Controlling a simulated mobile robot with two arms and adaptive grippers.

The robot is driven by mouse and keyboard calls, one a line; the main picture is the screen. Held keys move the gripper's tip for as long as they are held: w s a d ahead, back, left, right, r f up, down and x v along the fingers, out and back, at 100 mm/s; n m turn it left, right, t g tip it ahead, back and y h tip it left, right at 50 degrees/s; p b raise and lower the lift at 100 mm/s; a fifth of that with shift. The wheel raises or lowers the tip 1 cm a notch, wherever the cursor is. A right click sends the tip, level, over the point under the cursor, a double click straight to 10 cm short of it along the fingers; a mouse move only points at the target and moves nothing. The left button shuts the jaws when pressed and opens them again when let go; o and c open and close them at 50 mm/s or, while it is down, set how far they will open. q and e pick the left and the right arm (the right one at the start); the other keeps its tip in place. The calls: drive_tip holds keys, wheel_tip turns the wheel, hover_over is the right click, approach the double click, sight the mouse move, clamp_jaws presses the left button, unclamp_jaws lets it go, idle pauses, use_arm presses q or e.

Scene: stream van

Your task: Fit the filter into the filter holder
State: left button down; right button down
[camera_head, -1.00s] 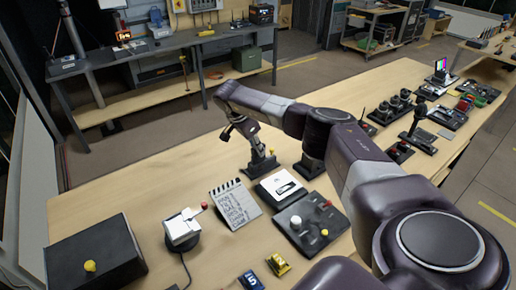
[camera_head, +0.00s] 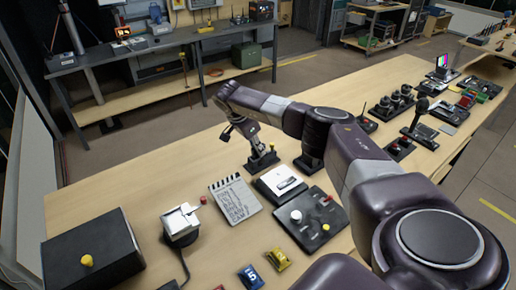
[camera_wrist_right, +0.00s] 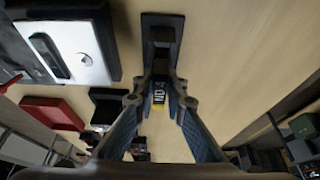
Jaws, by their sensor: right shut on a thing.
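My right gripper (camera_head: 258,146) is low over the table at the middle of the head view. In the right wrist view its fingers (camera_wrist_right: 160,90) are closed around a small dark piece with a yellow printed label (camera_wrist_right: 158,96), which looks like the filter. A black upright stand with a flat base (camera_wrist_right: 162,24), likely the filter holder, is directly beyond the fingertips. It also shows below the gripper in the head view (camera_head: 263,164). The piece appears against the stand, but I cannot tell whether it is seated. The left gripper is out of view.
A white-topped panel (camera_head: 279,183) and a black control panel with knobs (camera_head: 312,220) are close to the stand. Bare table lies left of the stand.

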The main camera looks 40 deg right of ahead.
drive_tip(key=shift+f, duration=0.4)
drive_tip(key=c, duration=1.9)
unclamp_jaws()
drive_tip(key=shift+a+r, duration=0.1)
drive_tip(key=shift+r, duration=0.15)
drive_tip(key=v, duration=1.1)
drive_tip(key=shift+r, duration=0.25)
